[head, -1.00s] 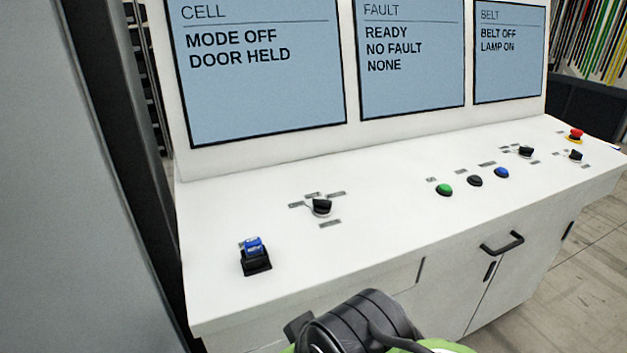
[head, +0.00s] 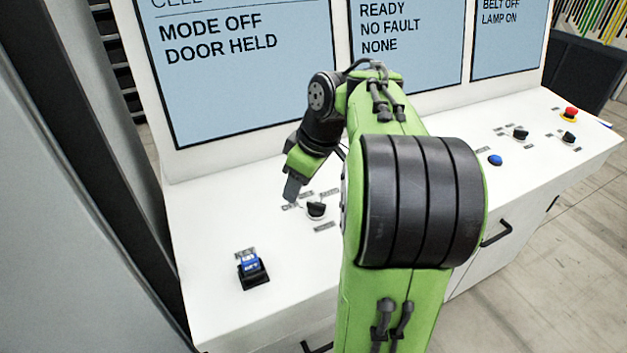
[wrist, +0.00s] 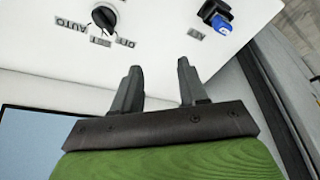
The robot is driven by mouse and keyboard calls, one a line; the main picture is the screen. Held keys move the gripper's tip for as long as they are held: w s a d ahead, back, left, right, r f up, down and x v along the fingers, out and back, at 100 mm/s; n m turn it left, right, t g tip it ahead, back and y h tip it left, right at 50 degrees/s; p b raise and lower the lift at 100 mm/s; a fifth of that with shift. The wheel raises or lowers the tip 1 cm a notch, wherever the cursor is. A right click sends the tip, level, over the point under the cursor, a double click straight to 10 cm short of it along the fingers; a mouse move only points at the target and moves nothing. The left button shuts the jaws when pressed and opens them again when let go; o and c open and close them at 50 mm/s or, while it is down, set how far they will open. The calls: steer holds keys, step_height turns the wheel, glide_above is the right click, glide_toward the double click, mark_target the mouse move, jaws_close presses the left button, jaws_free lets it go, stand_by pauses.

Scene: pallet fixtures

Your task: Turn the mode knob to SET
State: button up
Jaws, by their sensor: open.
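The black mode knob (head: 316,210) sits on the left part of the white console top, with small label plates around it. The cell screen reads MODE OFF. In the wrist view the knob (wrist: 104,16) is at the upper left, with plates reading AUTO, SET (wrist: 100,41) and OFF beside it. My gripper (head: 291,190) is above the console, just left of and behind the knob in the head view. In the wrist view my gripper (wrist: 158,78) has its two fingers apart with nothing between them. The knob is outside the fingers.
A blue key switch (head: 250,267) in a black housing stands on the console's left front; it also shows in the wrist view (wrist: 217,16). A blue button (head: 495,160), two black knobs and a red emergency stop (head: 570,113) are farther right. Screens (head: 240,70) rise behind.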

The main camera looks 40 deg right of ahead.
steer(key=r+n+p, duration=0.1)
steer(key=r+p, duration=0.1)
steer(key=p, duration=0.1)
glide_above(323, 204)
steer(key=s, duration=0.5)
steer(key=d+f, duration=0.1)
steer(key=d, duration=0.3)
steer(key=shift+n+y, duration=0.3)
steer(key=shift+y, duration=0.1)
steer(key=b+x, duration=0.1)
steer(key=x, duration=0.4)
steer(key=b+x, duration=0.1)
steer(key=x, duration=0.4)
steer(key=b+x, duration=0.1)
steer(key=x, duration=0.4)
steer(key=shift+s+a, duration=0.4)
steer(key=shift+w+f, duration=0.2)
steer(key=shift+f, duration=0.3)
jaws_close()
